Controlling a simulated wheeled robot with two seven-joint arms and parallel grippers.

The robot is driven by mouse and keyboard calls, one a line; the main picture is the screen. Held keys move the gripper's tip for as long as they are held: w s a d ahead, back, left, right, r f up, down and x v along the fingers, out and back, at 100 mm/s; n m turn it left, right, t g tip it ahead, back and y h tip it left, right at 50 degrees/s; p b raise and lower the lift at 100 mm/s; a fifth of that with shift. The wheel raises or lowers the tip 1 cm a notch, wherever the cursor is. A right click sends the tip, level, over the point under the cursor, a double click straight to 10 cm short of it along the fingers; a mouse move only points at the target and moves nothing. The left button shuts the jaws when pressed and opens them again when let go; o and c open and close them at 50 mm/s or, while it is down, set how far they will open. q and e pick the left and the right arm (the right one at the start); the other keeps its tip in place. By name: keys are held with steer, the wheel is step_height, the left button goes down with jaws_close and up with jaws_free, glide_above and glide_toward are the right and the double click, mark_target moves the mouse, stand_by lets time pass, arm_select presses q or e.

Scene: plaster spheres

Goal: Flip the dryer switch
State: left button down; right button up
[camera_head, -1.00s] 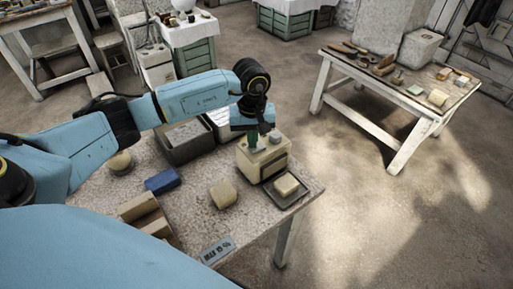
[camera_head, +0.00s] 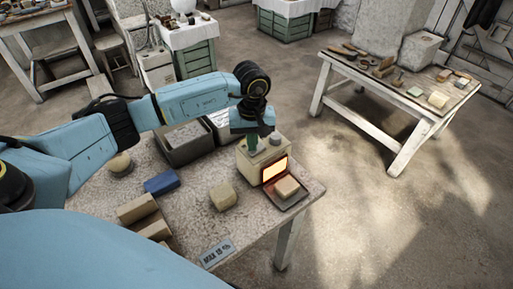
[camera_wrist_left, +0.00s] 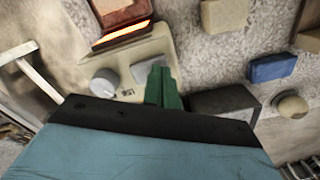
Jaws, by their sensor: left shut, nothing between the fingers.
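The dryer is a small beige box (camera_head: 246,166) near the right corner of the table, with a glowing orange window on its front. In the left wrist view its beige top (camera_wrist_left: 152,45) carries a round grey knob (camera_wrist_left: 103,82) and a grey switch piece (camera_wrist_left: 143,72). My left gripper (camera_head: 252,143) points down at the dryer top. Its green fingers, also in the left wrist view (camera_wrist_left: 161,82), are shut and empty, right beside the grey switch piece; they partly hide it, and I cannot tell whether they touch it. My right gripper is not in view.
A tray with a beige block (camera_head: 287,186) sits before the dryer's window. A beige block (camera_head: 222,196), a blue block (camera_head: 162,182), a plaster sphere (camera_head: 120,164) and a grey bin (camera_head: 186,148) share the table.

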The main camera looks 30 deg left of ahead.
arm_select(q)
steer(key=shift+r+p, duration=1.6)
steer(key=shift+r, duration=1.65)
